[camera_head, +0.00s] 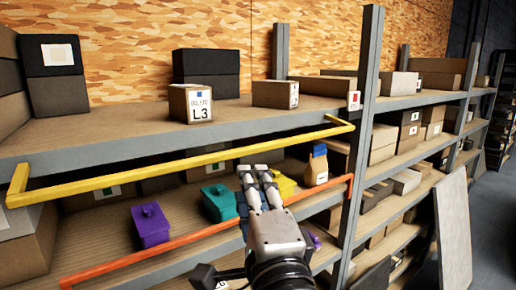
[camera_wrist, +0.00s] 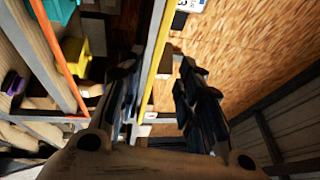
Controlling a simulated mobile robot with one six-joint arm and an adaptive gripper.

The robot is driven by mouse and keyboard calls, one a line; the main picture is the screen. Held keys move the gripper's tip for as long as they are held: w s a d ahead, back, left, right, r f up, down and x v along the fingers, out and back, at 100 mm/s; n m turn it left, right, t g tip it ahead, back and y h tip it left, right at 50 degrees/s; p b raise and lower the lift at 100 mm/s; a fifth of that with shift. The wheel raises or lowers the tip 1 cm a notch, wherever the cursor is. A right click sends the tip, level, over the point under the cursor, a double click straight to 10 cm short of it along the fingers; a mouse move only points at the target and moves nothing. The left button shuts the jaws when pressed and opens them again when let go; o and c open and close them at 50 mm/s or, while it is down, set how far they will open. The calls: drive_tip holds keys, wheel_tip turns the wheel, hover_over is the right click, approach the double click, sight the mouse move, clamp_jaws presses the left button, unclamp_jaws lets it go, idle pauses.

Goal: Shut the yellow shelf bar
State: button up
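The yellow shelf bar (camera_head: 150,172) runs across the front of the upper shelf, with a short arm at each end. It stands out in front of the grey shelf edge, a little below it. My gripper (camera_head: 258,170) is in front of the shelf, its fingertips just below the bar in the head view. In the wrist view the two fingers of my gripper (camera_wrist: 158,85) are apart, and the yellow bar (camera_wrist: 154,65) passes between them in the picture. I cannot tell whether a finger touches it.
An orange bar (camera_head: 200,235) crosses the lower shelf, close to my arm. Behind it are a purple bin (camera_head: 150,225), a teal bin (camera_head: 218,202) and a yellow bin (camera_head: 284,186). A box marked L3 (camera_head: 190,102) sits on the upper shelf. A grey panel (camera_head: 453,230) leans at right.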

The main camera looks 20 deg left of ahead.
sight(243, 154)
drive_tip(key=p+x, duration=0.3)
drive_tip(key=x, duration=1)
drive_tip(key=shift+w, duration=0.15)
drive_tip(key=shift+c, duration=0.3)
clamp_jaws()
